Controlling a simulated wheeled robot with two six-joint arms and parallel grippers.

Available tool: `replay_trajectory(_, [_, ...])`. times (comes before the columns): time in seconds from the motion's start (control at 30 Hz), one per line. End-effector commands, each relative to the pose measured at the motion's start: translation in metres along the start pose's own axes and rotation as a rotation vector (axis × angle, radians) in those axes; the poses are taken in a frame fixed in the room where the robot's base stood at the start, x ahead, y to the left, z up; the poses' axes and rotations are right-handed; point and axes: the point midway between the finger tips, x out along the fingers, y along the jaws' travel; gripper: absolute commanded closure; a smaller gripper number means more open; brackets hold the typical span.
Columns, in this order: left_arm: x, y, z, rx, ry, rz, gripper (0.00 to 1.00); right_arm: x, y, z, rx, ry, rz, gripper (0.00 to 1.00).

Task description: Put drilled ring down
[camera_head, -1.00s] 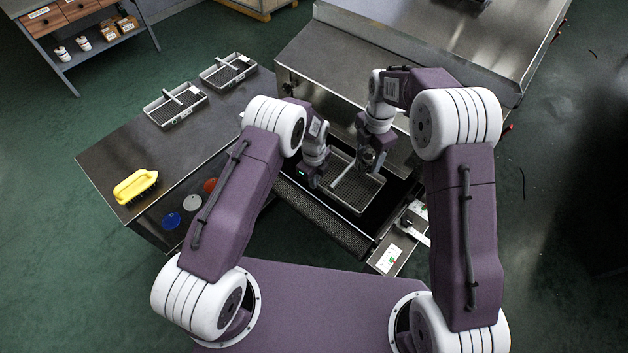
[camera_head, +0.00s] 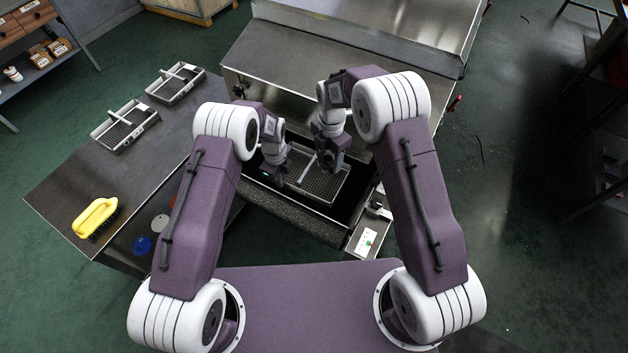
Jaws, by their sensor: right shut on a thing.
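A mesh tray (camera_head: 322,186) with a grey rim lies in the dark opening at the mouth of the steel dryer. My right gripper (camera_head: 331,163) points down over the tray's far right part. It is shut on a small dark thing, taken to be the drilled ring, which is too small and dark to make out between the fingers. I cannot tell whether it touches the mesh. My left gripper (camera_head: 276,178) is at the tray's left edge, low down. Its fingers are too small and dark to show whether they are open.
Two more mesh trays (camera_head: 125,127) (camera_head: 176,82) stand on the steel side table (camera_head: 75,165), with a yellow brush (camera_head: 95,217) at its near left. A control panel (camera_head: 366,241) is right of the opening. The dryer's steel top (camera_head: 300,60) is clear.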

Motion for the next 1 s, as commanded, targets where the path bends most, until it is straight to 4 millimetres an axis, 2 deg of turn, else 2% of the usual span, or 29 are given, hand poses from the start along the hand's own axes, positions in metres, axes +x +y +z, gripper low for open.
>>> replay_trajectory(0.13, [0.000, 0.000, 0.000, 0.000, 0.000, -0.001, 1.00, 0.008, 0.001, 0.001, 0.000, -0.001, 0.003, 1.00])
replay_trajectory(0.3, [0.000, 0.000, 0.000, 0.000, 0.000, -0.001, 1.00, 0.044, 0.001, 0.000, 0.000, 0.000, 0.001, 1.00])
replay_trajectory(0.4, [0.000, 0.000, 0.000, 0.000, 0.000, -0.001, 1.00, 0.057, 0.001, 0.001, 0.000, -0.001, 0.003, 1.00])
replay_trajectory(0.63, [0.000, 0.000, 0.000, 0.000, 0.000, -0.001, 1.00, 0.065, 0.001, 0.001, 0.000, -0.001, 0.003, 1.00])
replay_trajectory(0.87, [0.000, 0.000, 0.000, 0.000, 0.000, -0.001, 1.00, 0.097, 0.001, 0.001, 0.000, -0.001, 0.002, 1.00])
replay_trajectory(1.0, [0.000, 0.000, 0.000, 0.000, 0.000, -0.001, 1.00, 0.099, 0.002, 0.001, 0.000, -0.002, 0.005, 1.00])
